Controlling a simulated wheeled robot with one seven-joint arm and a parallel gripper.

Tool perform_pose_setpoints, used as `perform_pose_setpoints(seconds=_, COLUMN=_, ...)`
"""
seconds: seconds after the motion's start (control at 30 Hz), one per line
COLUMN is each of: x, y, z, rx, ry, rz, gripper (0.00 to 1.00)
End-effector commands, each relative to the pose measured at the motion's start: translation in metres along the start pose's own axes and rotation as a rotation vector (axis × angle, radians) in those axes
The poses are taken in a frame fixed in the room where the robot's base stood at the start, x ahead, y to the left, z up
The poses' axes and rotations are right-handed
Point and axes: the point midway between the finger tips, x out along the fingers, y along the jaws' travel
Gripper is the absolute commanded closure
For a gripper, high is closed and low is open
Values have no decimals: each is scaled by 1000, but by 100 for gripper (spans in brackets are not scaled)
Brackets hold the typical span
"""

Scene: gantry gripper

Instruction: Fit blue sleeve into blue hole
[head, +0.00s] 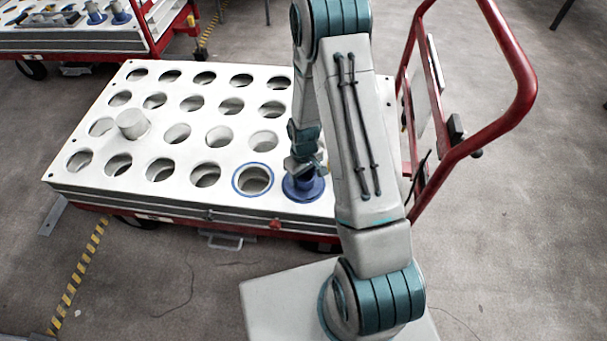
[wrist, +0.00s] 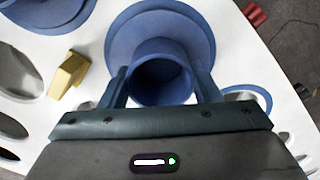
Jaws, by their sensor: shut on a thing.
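The blue sleeve (head: 303,190) is an upright tube with a wide round flange, at the front right of the white tray of holes (head: 225,145). My gripper (head: 305,168) is shut on its tube. In the wrist view the two fingers (wrist: 160,88) clasp the tube of the sleeve (wrist: 160,48) from both sides. I cannot tell whether the flange touches the tray top. The blue hole (head: 253,180), an empty hole with a blue rim, lies just left of the sleeve in the head view. Part of its rim (wrist: 266,100) shows right of the gripper in the wrist view.
A pale cylinder (head: 132,124) stands in the tray at left. In the wrist view, a yellow block (wrist: 68,75) and another blue round piece (wrist: 45,10) are left of the sleeve. A red cart handle (head: 520,70) rises at right. A second cart (head: 90,35) stands behind.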

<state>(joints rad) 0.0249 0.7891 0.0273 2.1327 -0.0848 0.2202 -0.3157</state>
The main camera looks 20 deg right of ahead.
Motion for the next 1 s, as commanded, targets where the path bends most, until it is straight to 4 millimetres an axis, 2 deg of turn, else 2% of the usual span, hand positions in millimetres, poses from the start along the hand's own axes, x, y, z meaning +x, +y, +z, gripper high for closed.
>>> perform_pose_setpoints(seconds=0.17, x=6, y=0, z=0, rx=0, ry=1, rz=0, gripper=72)
perform_pose_setpoints(seconds=0.2, x=5, y=0, z=0, rx=0, ry=1, rz=0, gripper=38)
perform_pose_setpoints(seconds=0.27, x=4, y=0, z=0, rx=0, ry=1, rz=0, gripper=21)
perform_pose_setpoints(seconds=0.3, x=4, y=0, z=0, rx=0, ry=1, rz=0, gripper=18)
perform_pose_setpoints(seconds=0.53, x=4, y=0, z=0, rx=0, ry=0, rz=0, gripper=18)
perform_pose_setpoints(seconds=0.67, x=-3, y=0, z=0, rx=0, ry=1, rz=0, gripper=18)
perform_pose_setpoints(seconds=0.77, x=-18, y=1, z=-1, rx=1, ry=3, rz=1, gripper=18)
perform_pose_setpoints(seconds=1.0, x=-74, y=0, z=-1, rx=1, ry=4, rz=2, gripper=18)
